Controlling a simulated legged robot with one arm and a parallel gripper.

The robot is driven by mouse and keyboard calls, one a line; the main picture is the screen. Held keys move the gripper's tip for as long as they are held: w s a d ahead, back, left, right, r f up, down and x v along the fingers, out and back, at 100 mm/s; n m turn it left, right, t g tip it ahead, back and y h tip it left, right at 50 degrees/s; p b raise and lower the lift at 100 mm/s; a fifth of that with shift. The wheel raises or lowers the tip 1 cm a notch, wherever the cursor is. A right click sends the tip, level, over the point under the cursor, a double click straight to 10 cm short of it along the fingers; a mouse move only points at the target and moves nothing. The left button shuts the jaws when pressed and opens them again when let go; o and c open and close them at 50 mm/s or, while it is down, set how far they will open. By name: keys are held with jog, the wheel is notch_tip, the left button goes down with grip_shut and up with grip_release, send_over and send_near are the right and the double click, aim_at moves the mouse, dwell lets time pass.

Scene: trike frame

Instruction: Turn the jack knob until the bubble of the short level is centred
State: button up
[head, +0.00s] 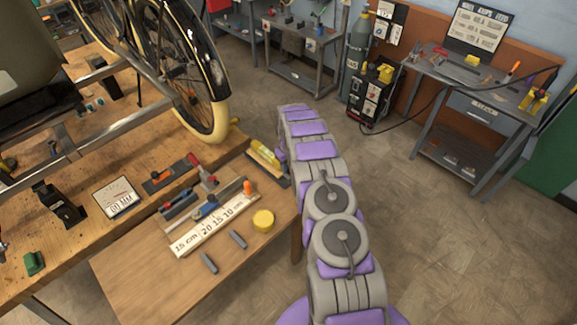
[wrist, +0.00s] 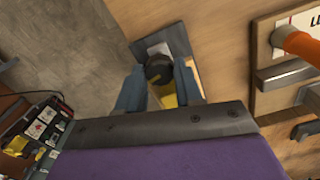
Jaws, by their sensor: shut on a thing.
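My gripper is mostly hidden behind my arm there. The bubble is too small or hidden to read in both views.
A board with a ruler (head: 215,226) and tools lies left of my arm, near a yellow round thing (head: 263,221) and two grey bars. A bicycle wheel (head: 185,75) stands over the bench at upper left. The floor (head: 440,240) at right is clear.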

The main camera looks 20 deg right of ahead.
jog(key=shift+w+r, duration=0.15)
jog(key=shift+w, duration=0.05)
jog(key=o, duration=1)
jog(key=shift+s, duration=0.1)
jog(key=shift+o, duration=0.2)
notch_tip(320, 180, up, 17)
jog(key=p, duration=0.1)
